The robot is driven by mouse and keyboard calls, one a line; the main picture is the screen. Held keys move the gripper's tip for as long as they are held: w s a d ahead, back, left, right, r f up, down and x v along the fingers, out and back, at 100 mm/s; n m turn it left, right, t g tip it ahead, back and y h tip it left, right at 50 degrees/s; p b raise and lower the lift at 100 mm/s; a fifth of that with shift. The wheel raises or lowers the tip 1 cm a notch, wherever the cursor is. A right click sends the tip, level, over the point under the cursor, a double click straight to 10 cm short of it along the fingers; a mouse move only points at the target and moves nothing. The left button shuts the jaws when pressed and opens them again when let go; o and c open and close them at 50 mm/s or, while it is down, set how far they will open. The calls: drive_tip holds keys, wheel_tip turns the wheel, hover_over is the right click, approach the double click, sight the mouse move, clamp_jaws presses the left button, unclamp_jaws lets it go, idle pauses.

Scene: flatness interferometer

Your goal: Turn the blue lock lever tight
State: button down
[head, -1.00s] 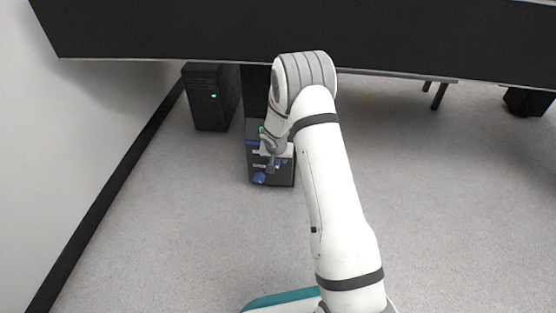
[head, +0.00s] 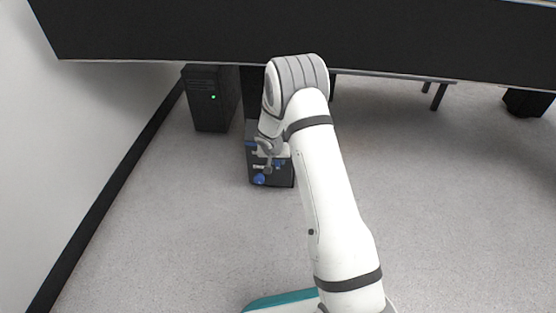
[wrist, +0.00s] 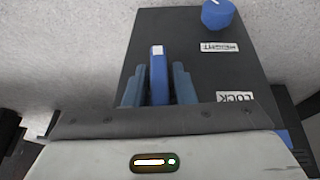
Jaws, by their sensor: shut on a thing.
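The blue lock lever (wrist: 159,76) stands on the dark instrument box (wrist: 150,32) in the wrist view, upright in the picture, beside an upside-down LOCK label (wrist: 234,97). My gripper (wrist: 157,86) has one finger on each side of the lever and is shut on it. The lever's lower end is hidden by the gripper body. In the head view my gripper (head: 268,163) is over the front of the box (head: 282,180), and the lever is too small there to make out clearly.
A round blue knob (wrist: 217,14) with a white label (wrist: 219,48) sits on the same box. A dark computer tower (head: 207,98) stands to the left on the floor. A black tabletop (head: 180,32) overhangs behind. The carpet (head: 180,220) in front is clear.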

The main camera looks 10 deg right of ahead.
drive_tip(key=g+h, duration=0.1)
drive_tip(key=h, duration=0.3)
drive_tip(key=shift+a+f+n, duration=0.1)
drive_tip(key=shift+a+n, duration=0.05)
drive_tip(key=shift+n, duration=0.25)
drive_tip(key=n+g+h, duration=0.1)
drive_tip(key=h, duration=0.3)
drive_tip(key=shift+f, duration=0.1)
drive_tip(key=n+h, duration=0.1)
drive_tip(key=h, duration=0.3)
drive_tip(key=shift+n+g+h, duration=0.3)
drive_tip(key=shift+n+h, duration=0.3)
drive_tip(key=shift+h, duration=0.9)
drive_tip(key=c, duration=1.4)
unclamp_jaws()
drive_tip(key=shift+a, duration=0.1)
drive_tip(key=a+p, duration=0.1)
drive_tip(key=a, duration=0.6)
drive_tip(key=shift+s+a+p, duration=0.3)
drive_tip(key=shift+a, duration=0.05)
